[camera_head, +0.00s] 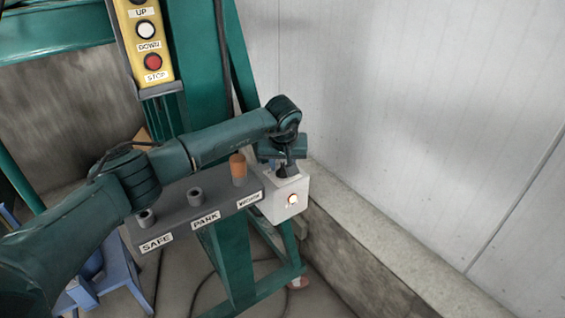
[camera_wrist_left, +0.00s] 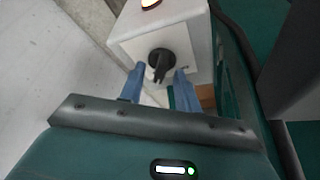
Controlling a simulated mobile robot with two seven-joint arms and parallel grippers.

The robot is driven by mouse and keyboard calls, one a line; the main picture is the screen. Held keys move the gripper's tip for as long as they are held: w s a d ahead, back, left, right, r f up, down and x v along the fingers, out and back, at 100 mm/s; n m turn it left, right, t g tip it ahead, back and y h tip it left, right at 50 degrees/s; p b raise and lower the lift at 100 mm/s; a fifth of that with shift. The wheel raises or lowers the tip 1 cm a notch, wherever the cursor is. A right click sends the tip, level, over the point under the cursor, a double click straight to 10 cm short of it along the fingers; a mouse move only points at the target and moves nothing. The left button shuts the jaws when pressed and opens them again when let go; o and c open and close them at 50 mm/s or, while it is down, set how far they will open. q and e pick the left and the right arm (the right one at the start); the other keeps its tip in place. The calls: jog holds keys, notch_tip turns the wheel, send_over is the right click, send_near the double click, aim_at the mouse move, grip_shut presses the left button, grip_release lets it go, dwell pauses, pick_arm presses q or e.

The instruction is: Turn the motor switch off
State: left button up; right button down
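The motor switch is a black rotary knob (camera_wrist_left: 160,62) on a white box (camera_head: 285,199). My left gripper (camera_head: 287,167) is over the top of the box. In the left wrist view its two blue fingers (camera_wrist_left: 159,76) are apart, one on each side of the knob, with gaps visible. I cannot tell how deep the knob sits between them. In the head view the gripper mostly hides the knob. My right gripper is not in view.
A grey holder (camera_head: 185,218) labelled SAFE, PARK and WASH-like text is left of the box, with an orange-brown cylinder (camera_head: 238,168) in one place. A yellow button panel (camera_head: 146,45) hangs above on the green frame. A pale wall (camera_head: 420,100) and concrete ledge (camera_head: 375,245) lie right.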

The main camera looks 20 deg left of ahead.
pick_arm(q)
jog(key=shift+c, duration=0.4)
grip_shut()
